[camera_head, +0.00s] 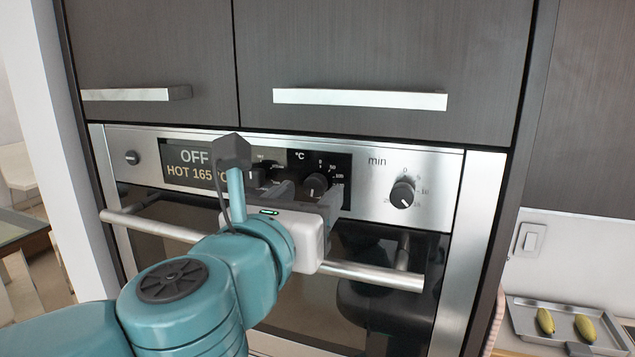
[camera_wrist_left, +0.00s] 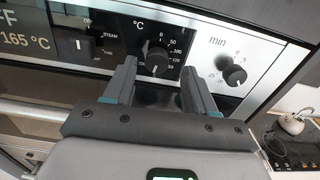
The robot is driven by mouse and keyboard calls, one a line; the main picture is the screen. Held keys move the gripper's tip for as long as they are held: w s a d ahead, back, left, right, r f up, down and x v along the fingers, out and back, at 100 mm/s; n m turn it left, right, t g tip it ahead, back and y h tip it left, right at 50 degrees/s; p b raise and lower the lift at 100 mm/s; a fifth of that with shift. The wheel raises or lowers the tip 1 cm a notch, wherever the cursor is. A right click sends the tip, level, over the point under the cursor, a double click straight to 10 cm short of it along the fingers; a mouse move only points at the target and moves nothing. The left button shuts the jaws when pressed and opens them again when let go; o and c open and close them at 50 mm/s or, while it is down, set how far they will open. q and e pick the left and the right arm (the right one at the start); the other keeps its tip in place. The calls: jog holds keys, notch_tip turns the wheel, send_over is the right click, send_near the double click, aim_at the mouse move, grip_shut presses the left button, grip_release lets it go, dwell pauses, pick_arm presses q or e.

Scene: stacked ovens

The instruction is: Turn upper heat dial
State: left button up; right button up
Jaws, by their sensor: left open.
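The heat dial (camera_head: 316,183) is a black knob marked °C on the oven's control panel. In the left wrist view the same dial (camera_wrist_left: 157,62) appears between my two fingertips, around its scale of numbers. My left gripper (camera_head: 306,196) is open in front of the panel, its dark fingers pointing at it. In the wrist view the left gripper (camera_wrist_left: 158,76) has a finger on each side of the dial; I cannot tell whether either touches it. The display (camera_head: 193,166) reads OFF and HOT 165 °C, partly hidden by my arm. My right gripper is not in view.
The min dial (camera_head: 403,194) is to the right, and a mode dial (camera_wrist_left: 82,44) to the left. The oven door handle (camera_head: 372,276) runs below the panel. Cabinet doors with a metal handle (camera_head: 360,98) are above. A tray (camera_head: 609,323) with yellow items is at lower right.

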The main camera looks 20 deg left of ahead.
aim_at(314, 190)
pick_arm(q)
jog(key=shift+w+a, duration=0.2)
jog(key=shift+w, duration=0.35)
jog(key=shift+w+a, duration=0.15)
jog(key=shift+w, duration=0.35)
jog(key=shift+w+d, duration=0.1)
jog(key=shift+w, duration=0.25)
jog(key=shift+w+d, duration=0.1)
jog(key=shift+d, duration=0.05)
jog(key=shift+s, duration=0.2)
jog(key=c, duration=0.4)
grip_shut()
